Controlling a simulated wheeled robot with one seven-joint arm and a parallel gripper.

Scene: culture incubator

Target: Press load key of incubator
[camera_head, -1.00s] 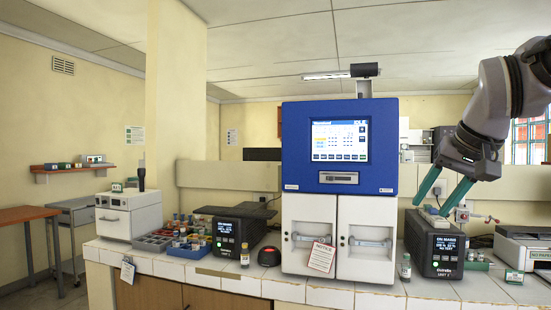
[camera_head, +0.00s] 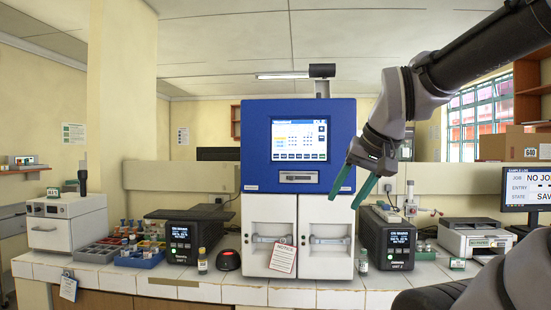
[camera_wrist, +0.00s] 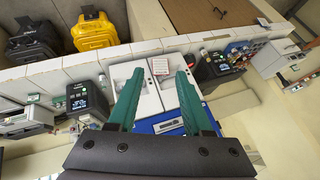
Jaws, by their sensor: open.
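The incubator is a blue and white cabinet (camera_head: 256,185) in the middle of the bench in the head view. Its lit touchscreen (camera_head: 299,140) has several small buttons, too small to read, so I cannot tell which is the load key. My gripper (camera_head: 344,201) is open and empty, with green fingers pointing down near the right edge of the incubator, lower than the screen. In the wrist view my gripper (camera_wrist: 157,72) spans the white doors (camera_wrist: 148,98). A strip of the blue front (camera_wrist: 170,115) shows between the fingers there, and the screen is hidden.
Black units stand left (camera_head: 190,238) and right (camera_head: 388,240) of the incubator. Small bottles (camera_head: 202,261) and a red-topped device (camera_head: 229,260) sit near the bench front. A tag (camera_head: 283,259) hangs on the left door. A printer (camera_head: 475,237) and monitor (camera_head: 527,187) are at the right.

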